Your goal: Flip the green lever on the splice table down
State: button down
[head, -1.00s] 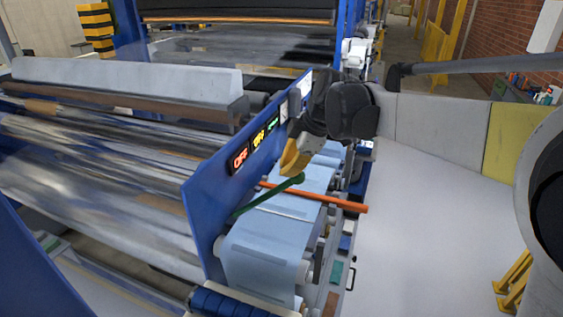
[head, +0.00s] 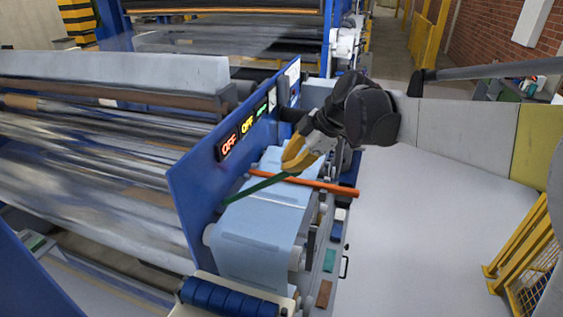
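The green lever (head: 255,188) slants up to the right from the blue side panel (head: 190,190), over the pale blue film of the splice table (head: 245,253). An orange lever (head: 330,185) lies just behind it and extends farther right. My gripper (head: 292,164), with yellow fingers, is at the upper free end of the green lever. The fingers overlap the lever's tip in this view. I cannot tell whether they touch it or how far apart they are.
The blue panel carries lit signs, a red OFF (head: 228,145) and a yellow OFF (head: 247,125). Film rollers (head: 90,190) fill the left side. A dark blue roller (head: 225,300) is at the front.

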jog(key=s+d+f+y+b, duration=0.1)
jog(key=d+f+y+b, duration=0.1)
jog(key=f+b, duration=0.3)
jog(key=s+d+f+t+y+b, duration=0.1)
jog(key=d+f+y+b, duration=0.1)
jog(key=f+b, duration=0.4)
jog(key=d+f+t+y+b, duration=0.1)
jog(key=d+f+b, duration=0.3)
jog(key=f+b, duration=0.1)
jog(key=shift+s+d+f+y+b, duration=0.1)
jog(key=shift+s+f+y+b, duration=0.3)
jog(key=shift+f, duration=0.15)
jog(key=shift+s+f+b, duration=0.3)
jog(key=shift+f+b, duration=0.35)
jog(key=shift+f, duration=0.25)
